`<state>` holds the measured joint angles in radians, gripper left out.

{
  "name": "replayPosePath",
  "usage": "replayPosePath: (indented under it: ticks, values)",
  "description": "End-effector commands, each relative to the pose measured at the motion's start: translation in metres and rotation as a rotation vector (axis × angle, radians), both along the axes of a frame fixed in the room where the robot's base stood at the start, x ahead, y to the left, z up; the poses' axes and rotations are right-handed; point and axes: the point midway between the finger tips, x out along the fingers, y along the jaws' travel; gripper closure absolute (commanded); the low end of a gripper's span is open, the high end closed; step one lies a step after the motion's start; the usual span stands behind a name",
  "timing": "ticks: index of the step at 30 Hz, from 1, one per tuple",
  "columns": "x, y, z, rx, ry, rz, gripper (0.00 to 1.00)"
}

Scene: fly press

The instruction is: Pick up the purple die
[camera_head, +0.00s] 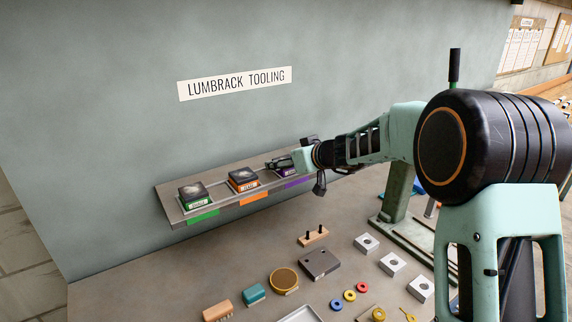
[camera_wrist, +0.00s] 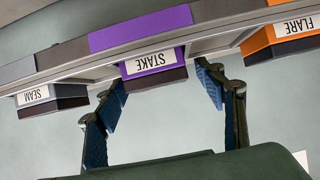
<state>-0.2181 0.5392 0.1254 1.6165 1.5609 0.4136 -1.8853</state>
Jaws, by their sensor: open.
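The purple die (camera_wrist: 155,62), a dark block with a purple band and a white "STAKE" label, sits on the wall shelf. The wrist view shows it upside down. My gripper (camera_wrist: 163,85) is open, with one blue-padded finger on each side of the die. Whether the pads touch it I cannot tell. In the head view, my gripper (camera_head: 284,162) is at the right part of the shelf, over the purple die (camera_head: 287,172), which it partly covers.
On the shelf (camera_head: 172,206) stand an orange "FLARE" die (camera_head: 243,179) and a green-banded die (camera_head: 194,194). A grey "SEAM" die (camera_wrist: 50,100) is on the purple die's other side. The bench below holds several small parts and a press (camera_head: 397,195).

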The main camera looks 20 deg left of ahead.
Motion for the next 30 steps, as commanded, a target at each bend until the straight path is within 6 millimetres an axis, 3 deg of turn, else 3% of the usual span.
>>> replayPosePath:
  ticks: [3, 20, 30]
  values:
    - [-0.0002, 0.0000, 0.0000, 0.000, 0.000, 0.000, 0.38]
    - [-0.0003, -0.0002, 0.0002, 0.000, 0.000, 0.000, 1.00]
    - [0.0003, 0.0004, 0.0044, 0.003, -0.004, 0.000, 1.00]
